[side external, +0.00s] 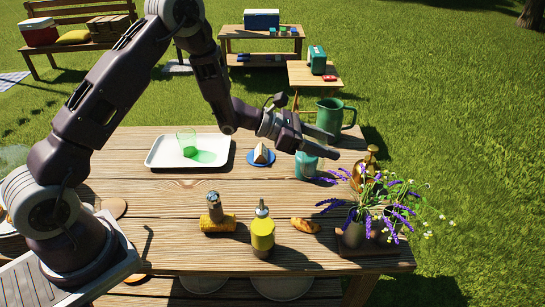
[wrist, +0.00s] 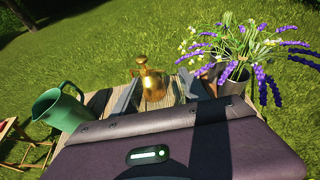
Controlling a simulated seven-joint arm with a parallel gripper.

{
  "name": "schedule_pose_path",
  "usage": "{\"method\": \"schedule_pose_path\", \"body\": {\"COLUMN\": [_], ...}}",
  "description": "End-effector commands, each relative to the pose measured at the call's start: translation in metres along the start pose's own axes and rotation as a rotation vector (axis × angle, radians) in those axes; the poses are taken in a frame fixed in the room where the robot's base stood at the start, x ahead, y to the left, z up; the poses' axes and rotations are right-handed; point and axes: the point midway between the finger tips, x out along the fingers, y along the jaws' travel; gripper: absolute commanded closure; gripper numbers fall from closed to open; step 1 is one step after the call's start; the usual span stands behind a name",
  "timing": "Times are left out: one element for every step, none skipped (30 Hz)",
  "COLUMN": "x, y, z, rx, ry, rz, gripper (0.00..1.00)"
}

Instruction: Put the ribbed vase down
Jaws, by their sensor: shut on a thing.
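The ribbed vase looks to be the teal, see-through vessel (side external: 307,164) right of the middle of the table in the side view. My gripper (side external: 322,150) is at its upper part and shut on it, with the fingers covering its top. The vase looks about upright; whether its base touches the wood or hangs just above it I cannot tell. In the wrist view my gripper's fingers (wrist: 160,92) show beyond the wrist housing, and I cannot make out the vase between them.
A green pitcher (side external: 329,118) stands close behind, and a brass can (side external: 371,160) to the right. A pot of purple flowers (side external: 356,232) is front right. A small blue plate (side external: 261,159) and white tray (side external: 160,153) lie left. Bare wood lies in front of the vase.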

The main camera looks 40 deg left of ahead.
Motion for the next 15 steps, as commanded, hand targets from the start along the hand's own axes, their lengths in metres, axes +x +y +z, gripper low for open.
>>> {"method": "schedule_pose_path", "body": {"x": [-0.001, -0.001, -0.001, -0.002, -0.004, -0.007, -0.011, -0.015, -0.02, -0.025, -0.029, -0.034, -0.038, -0.041, -0.046], "y": [0.0, 0.0, 0.0, 0.0, 0.0, 0.0, 0.0, 0.0, 0.0, 0.0, 0.0, 0.0, 0.0, 0.0, -0.001], "z": [0.001, 0.002, 0.003, 0.005, 0.009, 0.018, 0.027, 0.036, 0.049, 0.06, 0.069, 0.082, 0.091, 0.1, 0.112], "rx": [0.0, 0.0, 0.0, 0.0, 0.002, 0.004, 0.006, 0.005, 0.006, 0.007, 0.007, 0.007, 0.006, 0.007, 0.008], "ry": [0.0, 0.0, 0.0, 0.0, -0.001, -0.003, -0.004, -0.004, -0.005, -0.005, -0.005, -0.005, -0.005, -0.004, -0.004], "rz": [0.0, 0.0, 0.0, 0.0, 0.001, 0.001, 0.001, 0.003, 0.002, 0.004, 0.003, 0.003, 0.003, 0.002, 0.003], "gripper": [0.95, 0.95, 0.95, 0.95, 0.95, 0.95, 0.95, 0.95, 0.95, 0.95, 0.95, 0.95, 0.95, 0.95, 0.95]}}
